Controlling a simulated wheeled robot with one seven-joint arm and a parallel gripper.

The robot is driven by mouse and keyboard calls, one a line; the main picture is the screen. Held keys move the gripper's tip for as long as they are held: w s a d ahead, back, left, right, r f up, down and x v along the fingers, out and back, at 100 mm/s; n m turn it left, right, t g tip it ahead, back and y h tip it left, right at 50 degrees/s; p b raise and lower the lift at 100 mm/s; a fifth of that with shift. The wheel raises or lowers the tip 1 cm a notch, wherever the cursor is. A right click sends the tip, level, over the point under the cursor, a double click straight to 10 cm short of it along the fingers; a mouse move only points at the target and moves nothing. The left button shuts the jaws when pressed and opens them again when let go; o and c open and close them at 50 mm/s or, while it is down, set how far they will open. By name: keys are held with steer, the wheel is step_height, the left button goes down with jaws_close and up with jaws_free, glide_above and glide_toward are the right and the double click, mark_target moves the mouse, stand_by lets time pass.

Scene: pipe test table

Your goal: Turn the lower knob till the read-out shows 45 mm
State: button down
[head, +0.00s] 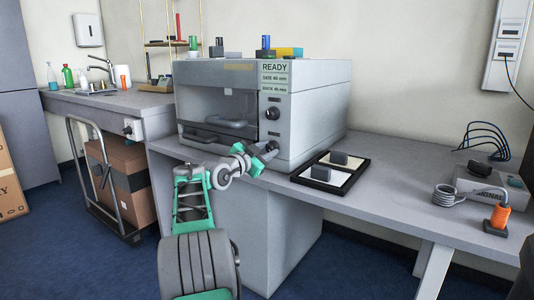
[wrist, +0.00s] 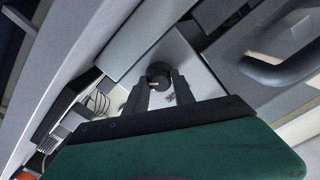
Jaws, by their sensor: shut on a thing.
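The grey test machine (head: 310,120) stands on the table. Its panel (head: 274,77) reads READY above two small lines that seem to say 40 mm and 45 mm; their labels are too small to read surely. The upper dark knob (head: 272,113) is uncovered. My gripper (head: 266,152) is at the lower knob (head: 272,146), partly hiding it in the head view. In the wrist view, my gripper's two dark fingers (wrist: 160,83) are shut on the round dark lower knob (wrist: 157,70), which has a pale mark on its face.
A black-framed tray (head: 330,172) with dark blocks lies right of the machine. The door handle (wrist: 290,45) is close to my gripper in the wrist view. A grey box with cables (head: 490,188) and an orange-bodied item (head: 497,217) are at the far right.

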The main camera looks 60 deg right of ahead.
steer(key=shift+r+m, duration=0.25)
steer(key=shift+m, duration=0.15)
steer(key=c, duration=1.5)
jaws_free()
steer(key=o, duration=0.4)
steer(key=shift+f, duration=0.2)
steer(key=shift+o, duration=0.2)
steer(key=w+a+p, duration=0.1)
steer(key=a, duration=0.6)
steer(key=shift+w+a+p, duration=0.15)
steer(key=shift+a+p, duration=0.2)
